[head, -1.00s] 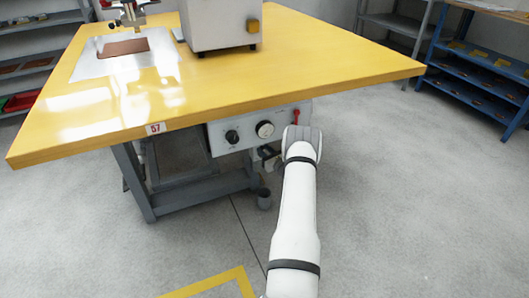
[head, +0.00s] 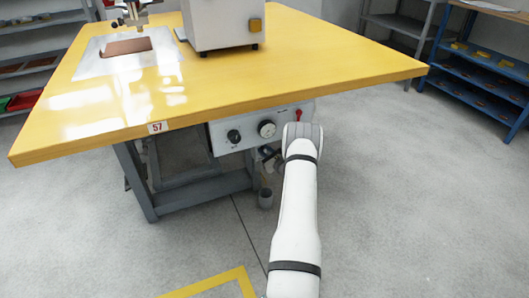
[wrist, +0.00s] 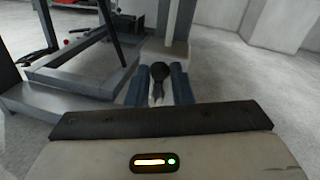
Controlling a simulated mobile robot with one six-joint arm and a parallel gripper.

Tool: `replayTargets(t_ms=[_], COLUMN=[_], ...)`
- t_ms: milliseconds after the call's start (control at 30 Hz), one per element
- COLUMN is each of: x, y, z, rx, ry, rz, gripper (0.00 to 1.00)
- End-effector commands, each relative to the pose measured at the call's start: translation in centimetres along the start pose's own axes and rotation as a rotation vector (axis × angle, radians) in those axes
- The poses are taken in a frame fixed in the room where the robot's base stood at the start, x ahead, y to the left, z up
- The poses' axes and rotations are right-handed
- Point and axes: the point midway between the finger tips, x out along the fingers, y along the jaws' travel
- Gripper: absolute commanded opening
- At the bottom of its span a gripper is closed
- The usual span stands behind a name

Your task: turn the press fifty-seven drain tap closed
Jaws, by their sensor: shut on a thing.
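The press table carries a "57" label (head: 157,127) on its front edge. My gripper (head: 268,154) is low under the control panel, mostly hidden by my own forearm in the head view. In the wrist view its two blue fingers (wrist: 159,85) are shut on a small black handle (wrist: 158,72), which I take for the drain tap. The tap's body and the handle's exact angle cannot be made out. A small grey cup (head: 265,199) stands on the floor below the gripper.
The panel (head: 220,146) carries a black knob (head: 234,136), a round dial (head: 267,129) and a red lever (head: 298,114) close above my wrist. Grey table legs (head: 137,180) stand at left. The yellow tabletop (head: 330,80) overhangs. Open floor lies to the right.

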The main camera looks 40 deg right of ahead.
Motion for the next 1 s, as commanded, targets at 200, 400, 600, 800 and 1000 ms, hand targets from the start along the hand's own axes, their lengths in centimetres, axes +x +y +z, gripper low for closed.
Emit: replayTargets(t_ms=[200, 400, 600, 800, 1000], x=[0.0, 0.0, -0.6, -3.7, -6.7], y=[0.1, 0.0, -0.1, -0.1, -0.1], z=[0.0, 0.0, 0.1, 0.3, 0.1], rx=[0.001, 0.001, 0.002, 0.004, 0.002], ry=[0.0, 0.0, 0.002, 0.003, 0.002], rz=[0.002, 0.001, 0.0, -0.001, 0.0], gripper=[0.35, 0.42, 0.42, 0.42, 0.42])
